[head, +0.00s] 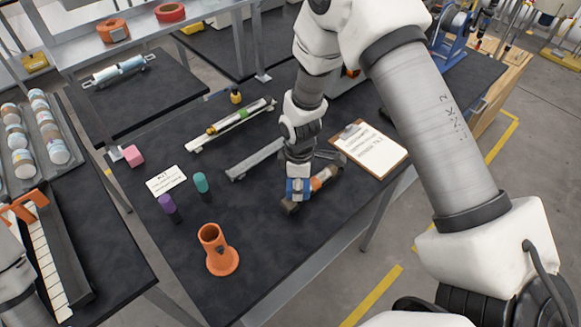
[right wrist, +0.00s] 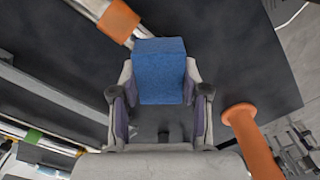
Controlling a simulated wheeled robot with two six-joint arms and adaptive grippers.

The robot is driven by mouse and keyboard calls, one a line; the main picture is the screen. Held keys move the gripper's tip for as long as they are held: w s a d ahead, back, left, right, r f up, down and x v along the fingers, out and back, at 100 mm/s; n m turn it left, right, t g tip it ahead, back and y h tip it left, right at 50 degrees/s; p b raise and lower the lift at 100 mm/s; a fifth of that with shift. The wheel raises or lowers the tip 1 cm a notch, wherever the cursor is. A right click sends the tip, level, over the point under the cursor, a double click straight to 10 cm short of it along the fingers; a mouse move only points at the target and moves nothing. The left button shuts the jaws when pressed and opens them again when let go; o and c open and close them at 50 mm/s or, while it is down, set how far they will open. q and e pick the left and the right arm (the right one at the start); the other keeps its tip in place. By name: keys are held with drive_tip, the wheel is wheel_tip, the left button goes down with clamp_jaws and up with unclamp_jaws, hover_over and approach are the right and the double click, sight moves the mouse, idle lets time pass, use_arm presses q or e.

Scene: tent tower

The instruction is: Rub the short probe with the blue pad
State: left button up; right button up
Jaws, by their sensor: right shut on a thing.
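My right gripper (head: 298,190) is low over the middle table, shut on the blue pad (right wrist: 160,72). In the right wrist view the pad sits between both fingers as a plain blue block. A short rod with an orange band (head: 325,178), which looks like the short probe, lies right beside the gripper. Part of it is hidden by the gripper. The right wrist view shows its pale shaft and orange collar (right wrist: 118,20) just beyond the pad. I cannot tell whether pad and probe touch. My left gripper is out of view.
A longer rod with a green band (head: 230,122) lies in a cradle, near an empty grey rail (head: 255,160). An orange flared holder (head: 218,252), purple and teal bottles, a white card (head: 166,181) and a clipboard (head: 370,147) stand around.

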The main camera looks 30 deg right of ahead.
wheel_tip(320, 180, up, 4)
drive_tip(key=shift+d+f+p, duration=0.1)
drive_tip(key=shift+p, duration=0.95)
drive_tip(key=shift+d+r+p, duration=0.15)
drive_tip(key=shift+r+p, duration=0.45)
drive_tip(key=shift+r, duration=0.1)
drive_tip(key=shift+a+r+p, duration=0.2)
drive_tip(key=shift+r+p, duration=0.7)
drive_tip(key=shift+r, duration=0.25)
drive_tip(key=shift+d+r+p, duration=0.1)
drive_tip(key=shift+r+p, duration=0.2)
drive_tip(key=shift+r, duration=0.05)
drive_tip(key=shift+f, duration=0.1)
